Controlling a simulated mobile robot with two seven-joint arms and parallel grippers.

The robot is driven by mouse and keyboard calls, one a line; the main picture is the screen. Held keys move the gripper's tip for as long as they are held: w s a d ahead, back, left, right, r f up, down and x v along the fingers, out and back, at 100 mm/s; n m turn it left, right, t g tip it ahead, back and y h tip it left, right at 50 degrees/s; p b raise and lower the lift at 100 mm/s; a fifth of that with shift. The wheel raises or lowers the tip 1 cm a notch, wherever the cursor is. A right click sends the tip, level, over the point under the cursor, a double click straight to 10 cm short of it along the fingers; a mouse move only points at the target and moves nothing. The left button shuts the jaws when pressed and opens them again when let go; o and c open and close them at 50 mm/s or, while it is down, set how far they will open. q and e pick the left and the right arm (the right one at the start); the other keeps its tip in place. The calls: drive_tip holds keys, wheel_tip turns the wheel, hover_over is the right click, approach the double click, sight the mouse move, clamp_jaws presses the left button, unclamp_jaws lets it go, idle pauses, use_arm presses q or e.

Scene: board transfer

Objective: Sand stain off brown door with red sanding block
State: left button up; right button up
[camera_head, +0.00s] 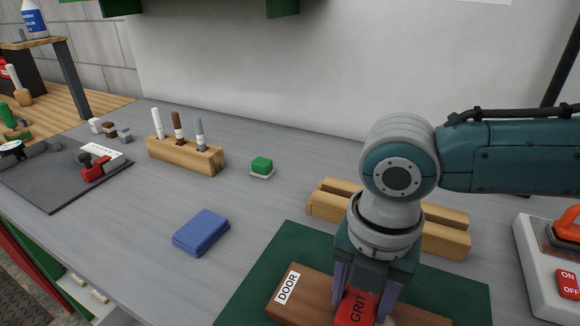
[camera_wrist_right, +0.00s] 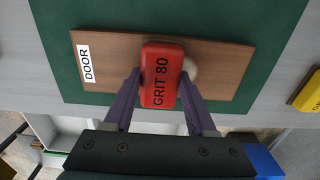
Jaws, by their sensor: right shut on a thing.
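The brown door (camera_head: 290,304) is a small flat panel labelled "DOOR", lying on a green mat (camera_head: 258,276). It also shows in the right wrist view (camera_wrist_right: 120,50). My right gripper (camera_head: 362,300) is shut on the red sanding block (camera_head: 357,307), marked "GRIT 80" in the right wrist view (camera_wrist_right: 160,76). The block is over the door's middle; whether it touches the door I cannot tell. A pale round patch (camera_wrist_right: 190,69), likely the stain, shows on the door beside the block, partly hidden by it. My left gripper is not in view.
A wooden rack (camera_head: 330,200) stands behind the mat. A switch box (camera_head: 545,268) is at right. A yellow block (camera_wrist_right: 309,92) shows in the wrist view.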

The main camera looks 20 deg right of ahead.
drive_tip(key=shift+f, duration=0.35)
idle(0.4)
